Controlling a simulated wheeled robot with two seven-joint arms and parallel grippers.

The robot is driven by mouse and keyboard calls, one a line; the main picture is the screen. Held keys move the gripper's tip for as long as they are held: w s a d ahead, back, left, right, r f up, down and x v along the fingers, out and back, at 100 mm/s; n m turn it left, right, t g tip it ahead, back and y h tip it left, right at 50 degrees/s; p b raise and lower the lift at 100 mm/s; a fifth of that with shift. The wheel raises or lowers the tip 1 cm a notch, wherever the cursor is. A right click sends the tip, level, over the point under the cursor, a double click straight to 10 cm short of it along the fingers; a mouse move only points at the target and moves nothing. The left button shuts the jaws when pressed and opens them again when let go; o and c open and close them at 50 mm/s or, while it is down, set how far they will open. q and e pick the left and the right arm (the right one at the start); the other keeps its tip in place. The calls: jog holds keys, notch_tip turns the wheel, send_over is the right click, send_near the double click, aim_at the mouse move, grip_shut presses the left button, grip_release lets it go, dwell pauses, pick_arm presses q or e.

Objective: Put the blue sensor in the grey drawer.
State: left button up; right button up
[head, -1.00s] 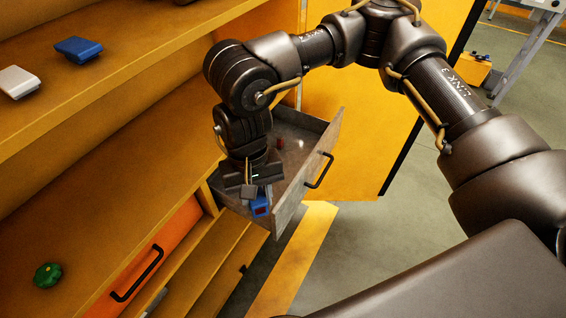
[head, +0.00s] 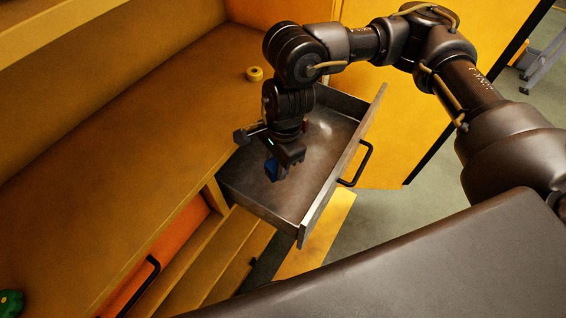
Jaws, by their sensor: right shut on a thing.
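The grey drawer (head: 262,203) is pulled out of the yellow cabinet, with a dark bar handle on its front. My right gripper (head: 280,160) points down over the drawer's open interior. It is shut on the blue sensor (head: 271,170), a small blue block that shows only partly below the fingers. The sensor is within the drawer's outline; I cannot tell whether it touches the drawer floor. My left gripper is not in view.
A small red thing (head: 305,125) shows inside the drawer behind my wrist. A yellow ring (head: 254,74) lies on the cabinet top behind the drawer. A green knob-like piece (head: 10,303) is at the lower left. An orange drawer (head: 165,245) is shut below.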

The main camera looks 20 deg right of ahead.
aim_at(276, 171)
notch_tip(276, 171, down, 3)
jog(key=shift+r, duration=0.1)
jog(key=shift+w+f, duration=0.15)
jog(key=shift+f, duration=0.4)
notch_tip(276, 171, down, 3)
jog(key=shift+f+p, duration=0.15)
jog(key=shift+p, duration=0.15)
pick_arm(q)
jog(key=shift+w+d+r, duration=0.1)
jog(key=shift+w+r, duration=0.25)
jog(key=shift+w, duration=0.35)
pick_arm(e)
jog(key=shift+f, duration=0.2)
jog(key=shift+a, duration=0.1)
jog(key=shift+f, duration=0.15)
jog(key=o, duration=1)
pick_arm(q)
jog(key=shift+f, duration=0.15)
